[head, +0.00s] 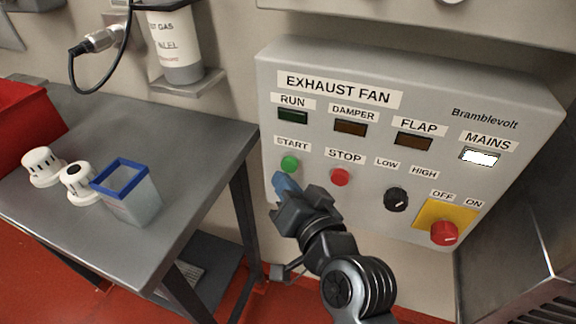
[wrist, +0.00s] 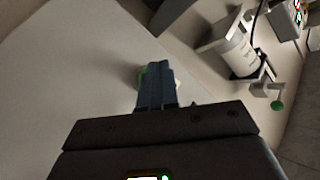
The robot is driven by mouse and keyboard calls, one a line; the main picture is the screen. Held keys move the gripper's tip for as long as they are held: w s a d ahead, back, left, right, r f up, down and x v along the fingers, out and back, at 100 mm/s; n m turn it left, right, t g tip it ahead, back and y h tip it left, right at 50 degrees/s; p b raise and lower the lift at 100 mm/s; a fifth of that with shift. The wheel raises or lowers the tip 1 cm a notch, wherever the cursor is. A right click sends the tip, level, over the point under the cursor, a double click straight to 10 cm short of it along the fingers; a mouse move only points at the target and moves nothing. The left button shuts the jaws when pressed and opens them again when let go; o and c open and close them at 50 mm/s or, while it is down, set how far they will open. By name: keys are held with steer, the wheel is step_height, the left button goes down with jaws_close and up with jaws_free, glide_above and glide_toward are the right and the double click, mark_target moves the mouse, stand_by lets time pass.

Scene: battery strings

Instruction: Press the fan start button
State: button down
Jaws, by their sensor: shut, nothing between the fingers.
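The exhaust fan panel (head: 330,125) is a grey box on the wall. Its green start button (head: 289,164) sits under the START label, at the panel's lower left. My gripper (head: 281,181) is shut and empty, with its blue fingertips just below the start button in the head view. The RUN lamp (head: 293,116) is dark green and looks unlit.
The red stop button (head: 340,177) is right of the start button. A black LOW/HIGH knob (head: 396,199) and a red mains switch (head: 444,233) are farther right. The MAINS lamp (head: 480,157) is lit white. A metal table (head: 190,140) with a blue-rimmed container (head: 130,195) stands left.

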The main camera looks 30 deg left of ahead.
steer(key=shift+w, duration=0.35)
steer(key=shift+w+a+b, duration=0.25)
steer(key=shift+w+b, duration=0.25)
steer(key=shift+w, duration=0.15)
stand_by(0.9)
steer(key=shift+s, duration=0.1)
steer(key=shift+s+d+p, duration=0.3)
steer(key=shift+s+p, duration=0.25)
steer(key=shift+s, duration=0.4)
steer(key=shift+s, duration=0.1)
steer(key=shift+s+d+p, duration=0.2)
steer(key=shift+s+p, duration=0.2)
steer(key=shift+s, duration=0.4)
steer(key=shift+s+d+p, duration=0.2)
steer(key=shift+s+p, duration=0.25)
steer(key=shift+s, duration=0.3)
steer(key=shift+s+d+p, duration=0.2)
steer(key=shift+s+p, duration=0.2)
steer(key=shift+s, duration=0.4)
